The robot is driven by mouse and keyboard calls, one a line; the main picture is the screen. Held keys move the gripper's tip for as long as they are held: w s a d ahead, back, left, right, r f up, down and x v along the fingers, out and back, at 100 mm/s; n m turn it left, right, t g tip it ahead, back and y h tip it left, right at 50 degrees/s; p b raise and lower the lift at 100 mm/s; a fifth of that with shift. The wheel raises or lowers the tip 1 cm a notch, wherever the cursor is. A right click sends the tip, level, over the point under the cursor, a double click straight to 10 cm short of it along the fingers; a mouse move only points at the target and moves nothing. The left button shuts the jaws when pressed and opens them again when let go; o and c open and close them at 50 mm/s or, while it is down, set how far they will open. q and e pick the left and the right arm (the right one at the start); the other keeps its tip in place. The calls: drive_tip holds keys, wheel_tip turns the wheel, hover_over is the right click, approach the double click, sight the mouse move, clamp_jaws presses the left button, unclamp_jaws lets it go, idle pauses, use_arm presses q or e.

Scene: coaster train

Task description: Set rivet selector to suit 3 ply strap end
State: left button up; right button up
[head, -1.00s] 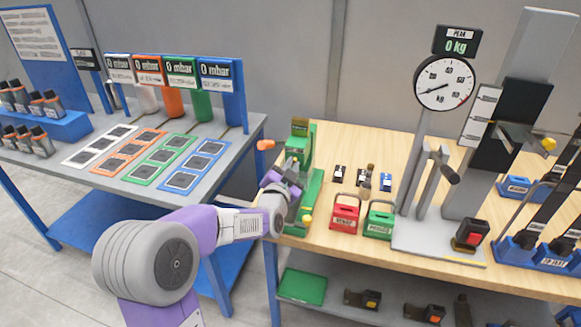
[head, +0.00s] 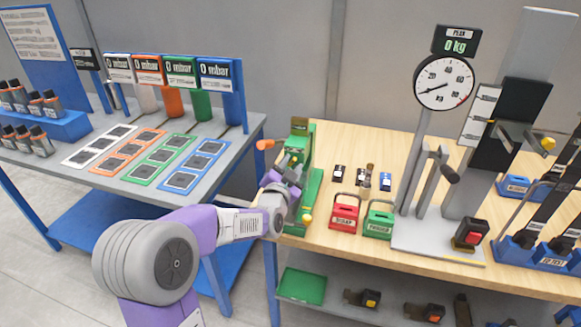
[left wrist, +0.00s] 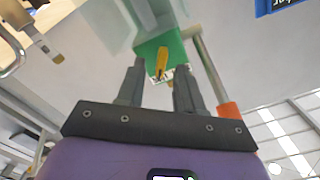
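The green riveting press (head: 311,190) stands at the left end of the wooden bench, with an orange-ended handle (head: 265,145) sticking out to the left. In the left wrist view a yellow pointer (left wrist: 162,64), which looks like the rivet selector, sits on a green block (left wrist: 150,46). My left gripper (head: 289,172) is at the press, partly hiding it. In the left wrist view its fingers (left wrist: 160,80) are apart, with the yellow pointer showing in the gap beyond or between them; contact cannot be told. The selector's markings are unreadable. My right gripper is out of view.
Red (head: 344,216) and green (head: 379,224) bins stand right of the press, with small dark parts (head: 340,173) behind them. A dial scale (head: 445,82) with a lever stands farther right. A blue-framed table (head: 235,150) with coloured mats is at left.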

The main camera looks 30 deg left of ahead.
use_arm(q)
drive_tip(key=v, duration=0.7)
drive_tip(key=shift+s+p, duration=0.3)
drive_tip(key=shift+p, duration=0.1)
